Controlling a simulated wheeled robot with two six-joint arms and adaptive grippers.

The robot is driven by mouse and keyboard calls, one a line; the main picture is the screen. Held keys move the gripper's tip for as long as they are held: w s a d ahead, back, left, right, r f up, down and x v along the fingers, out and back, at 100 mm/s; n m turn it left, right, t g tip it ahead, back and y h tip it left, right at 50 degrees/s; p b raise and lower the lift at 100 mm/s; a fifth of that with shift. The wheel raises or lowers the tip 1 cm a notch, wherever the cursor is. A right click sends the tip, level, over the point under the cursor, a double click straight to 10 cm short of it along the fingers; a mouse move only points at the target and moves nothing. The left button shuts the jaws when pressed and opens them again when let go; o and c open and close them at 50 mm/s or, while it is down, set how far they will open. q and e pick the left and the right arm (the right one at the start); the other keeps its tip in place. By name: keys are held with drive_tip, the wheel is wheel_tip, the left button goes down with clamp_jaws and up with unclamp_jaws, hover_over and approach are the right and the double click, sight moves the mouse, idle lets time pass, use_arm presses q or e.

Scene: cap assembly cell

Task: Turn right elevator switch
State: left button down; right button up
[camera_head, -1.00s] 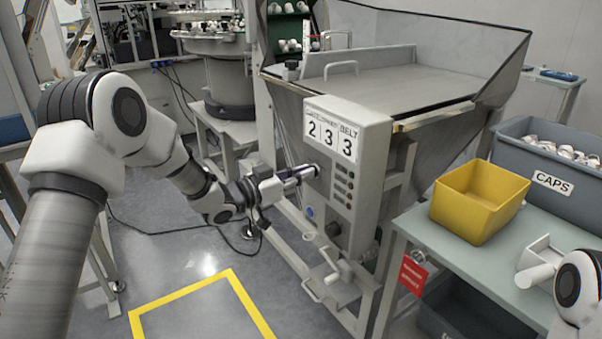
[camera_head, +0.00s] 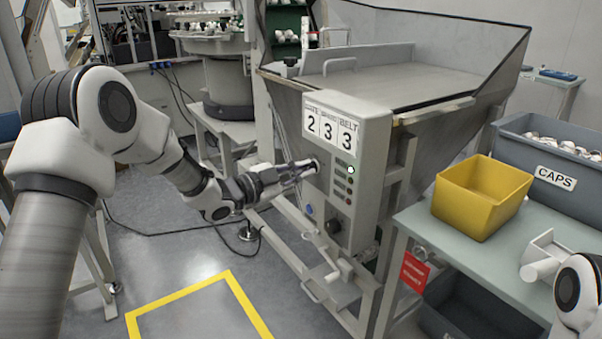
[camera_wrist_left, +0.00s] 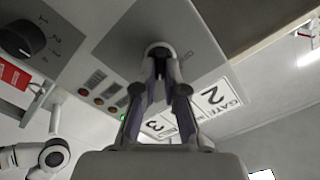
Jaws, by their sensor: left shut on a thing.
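The grey control box (camera_head: 372,135) stands on the front of the hopper, with number cards 2, 3, 3 on top. The switch (camera_wrist_left: 158,48) sits on its face near the left side, a round base with a narrow grip. My left gripper (camera_head: 304,167) reaches it from the left, its fingers shut on the switch in the left wrist view (camera_wrist_left: 160,75). The fingers hide part of the switch. A green lamp (camera_head: 351,170) glows in the column of indicators. A black rotary knob (camera_head: 333,228) sits lower on the box and also shows in the left wrist view (camera_wrist_left: 24,38).
A yellow bin (camera_head: 470,205) and a grey CAPS crate (camera_head: 520,172) stand at right. A white scoop-like object (camera_head: 546,255) is beside my right arm. Yellow floor tape (camera_head: 180,301) marks clear floor.

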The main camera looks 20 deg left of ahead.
use_arm(q)
drive_tip(key=shift+m, duration=0.3)
drive_tip(key=shift+r, duration=0.1)
drive_tip(key=c, duration=1.2)
unclamp_jaws()
drive_tip(key=shift+c, duration=0.2)
drive_tip(key=shift+w, duration=0.1)
drive_tip(key=v, duration=1.2)
